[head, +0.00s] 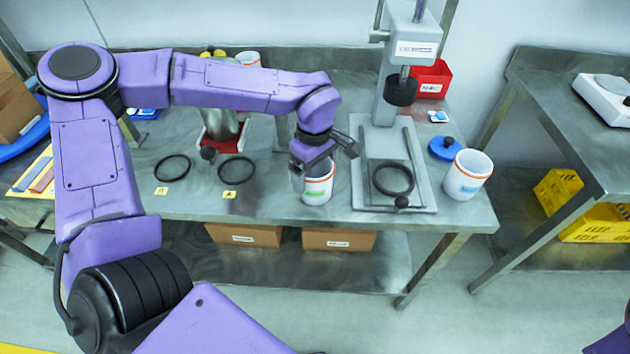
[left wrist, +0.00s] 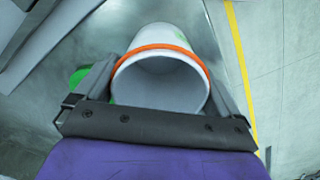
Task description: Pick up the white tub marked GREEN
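The white tub (head: 318,188) with an orange rim band and a green label stands upright near the front edge of the steel bench. Its open mouth shows in the left wrist view (left wrist: 162,82), between the two fingers. My left gripper (head: 325,158) is at the tub's rim, with one finger on each side. The fingers look spread, with no clear grip on the wall. Part of the rim is hidden by the gripper in the head view. My right gripper is out of view.
A similar white tub (head: 467,174) stands at the bench's right end by a blue lid (head: 444,148). A grey press stand (head: 427,196) is just right of my gripper. Black rings (head: 237,170) lie left. A red bin (head: 432,78) stands behind.

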